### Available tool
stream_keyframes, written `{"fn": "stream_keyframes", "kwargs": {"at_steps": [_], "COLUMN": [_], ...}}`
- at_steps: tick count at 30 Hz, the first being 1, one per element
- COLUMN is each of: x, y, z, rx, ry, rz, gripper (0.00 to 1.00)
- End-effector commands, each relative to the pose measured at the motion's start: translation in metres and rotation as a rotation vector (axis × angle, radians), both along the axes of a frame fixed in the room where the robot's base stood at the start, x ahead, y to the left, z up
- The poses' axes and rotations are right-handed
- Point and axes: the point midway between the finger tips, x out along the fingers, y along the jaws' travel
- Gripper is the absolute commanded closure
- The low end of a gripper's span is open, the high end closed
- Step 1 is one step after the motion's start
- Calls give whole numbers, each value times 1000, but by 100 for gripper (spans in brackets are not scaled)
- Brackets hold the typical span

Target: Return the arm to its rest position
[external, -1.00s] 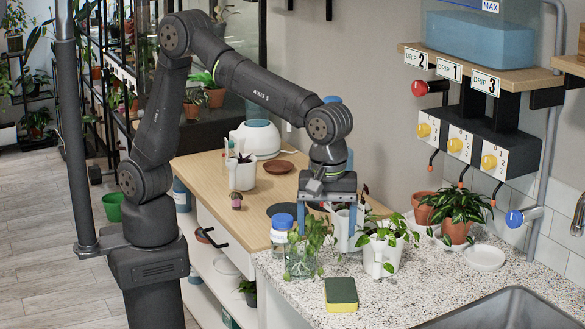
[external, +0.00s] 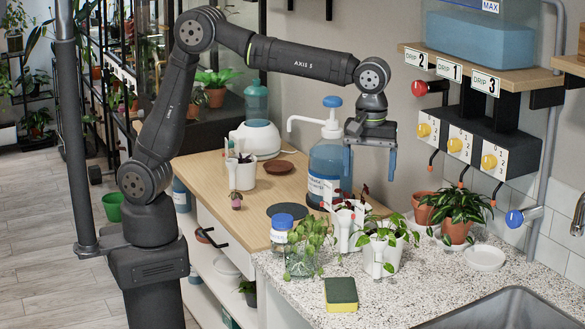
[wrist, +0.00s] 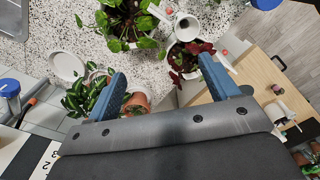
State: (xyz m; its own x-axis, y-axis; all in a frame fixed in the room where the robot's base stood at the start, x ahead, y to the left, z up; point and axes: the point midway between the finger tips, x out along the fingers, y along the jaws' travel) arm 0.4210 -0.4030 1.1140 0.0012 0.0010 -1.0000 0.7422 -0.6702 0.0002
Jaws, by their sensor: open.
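My gripper (external: 369,164) is raised well above the counter, its two blue fingers spread apart and pointing down with nothing between them. In the wrist view my gripper (wrist: 160,85) also shows wide-set, empty fingers. Below it stand a white pot with a green-leaved plant (external: 384,250) and a pot with a dark red plant (external: 346,212). The red plant also shows in the wrist view (wrist: 184,64). My arm reaches out to the right from its base, with the forearm nearly level.
A blue pump bottle (external: 325,160) stands just left of my gripper. The drip valve rack (external: 480,150) is to the right, under the water tank (external: 480,40). A glass of cuttings (external: 300,260), a sponge (external: 341,294) and the sink (external: 505,310) are lower down.

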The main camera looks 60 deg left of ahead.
Motion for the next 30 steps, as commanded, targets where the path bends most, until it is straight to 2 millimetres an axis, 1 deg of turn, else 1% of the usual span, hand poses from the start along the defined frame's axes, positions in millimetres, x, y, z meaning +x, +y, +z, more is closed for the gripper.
{"fn": "stream_keyframes", "kwargs": {"at_steps": [1,6,11,18,24,30], "x": [9,33,55,85,106,118], "y": [8,31,54,92,121,141], "z": [2,5,8,12,15,17], "rx": [-1,1,0,0,1,0], "ry": [-1,1,0,0,1,1], "rz": [1,-11,-20,-31,-41,-50], "gripper": [20,20,20,20,20,20]}}
